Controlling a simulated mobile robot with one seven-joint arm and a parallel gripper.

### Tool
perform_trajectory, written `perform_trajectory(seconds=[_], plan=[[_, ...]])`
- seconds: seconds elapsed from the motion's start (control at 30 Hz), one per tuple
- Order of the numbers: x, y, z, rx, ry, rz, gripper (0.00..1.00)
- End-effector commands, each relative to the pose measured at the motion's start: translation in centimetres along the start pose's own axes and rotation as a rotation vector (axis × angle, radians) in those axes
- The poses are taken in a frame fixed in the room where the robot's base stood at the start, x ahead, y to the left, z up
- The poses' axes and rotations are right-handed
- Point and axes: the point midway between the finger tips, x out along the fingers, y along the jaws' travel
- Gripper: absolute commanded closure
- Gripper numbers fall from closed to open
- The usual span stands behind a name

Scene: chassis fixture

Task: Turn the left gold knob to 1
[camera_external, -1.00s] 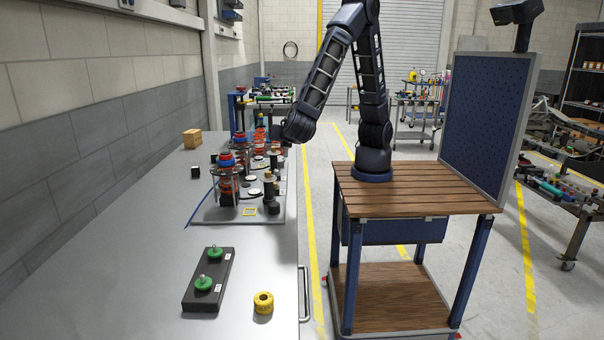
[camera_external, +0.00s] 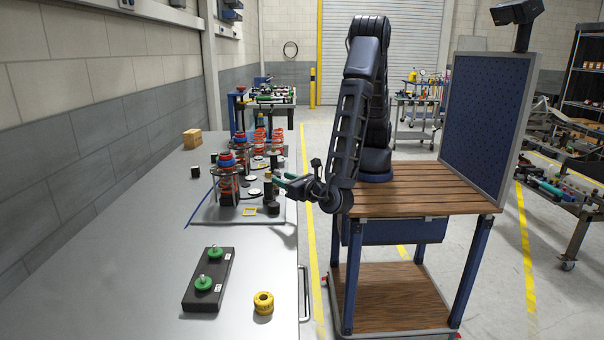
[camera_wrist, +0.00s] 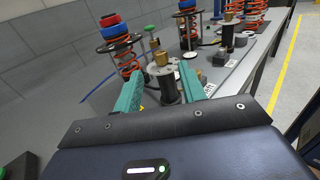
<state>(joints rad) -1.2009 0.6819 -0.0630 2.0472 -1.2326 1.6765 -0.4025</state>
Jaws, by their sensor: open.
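In the wrist view, a gold knob (camera_wrist: 161,59) tops a grey-capped post with a dark cylinder, the left of two such posts. Another gold knob (camera_wrist: 228,16) stands farther right. The left post's knob also shows small in the external view (camera_external: 268,178). My gripper (camera_wrist: 160,72) is open, its teal fingers spread to either side of the left post in the picture, with nothing between them in a grip. In the external view my gripper (camera_external: 284,180) is at the right edge of the fixture, beside the posts. Any number marks by the knob are too small to read.
Red coil springs with blue and red caps (camera_wrist: 120,45) stand behind and left of the posts on the fixture plate (camera_external: 205,214).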

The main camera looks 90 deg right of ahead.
Motion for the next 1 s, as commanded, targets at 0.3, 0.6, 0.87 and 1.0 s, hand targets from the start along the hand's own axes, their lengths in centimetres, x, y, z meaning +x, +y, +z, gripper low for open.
perform_trajectory(seconds=[0.3,0.6,0.87,1.0], plan=[[5.5,-0.1,0.0,-0.001,0.0,-0.003,0.59],[8.2,-0.1,0.0,-0.001,0.001,-0.002,0.59],[8.4,-0.1,0.0,0.0,0.001,-0.002,0.59],[8.4,-0.1,0.0,0.0,0.001,-0.002,0.73]])
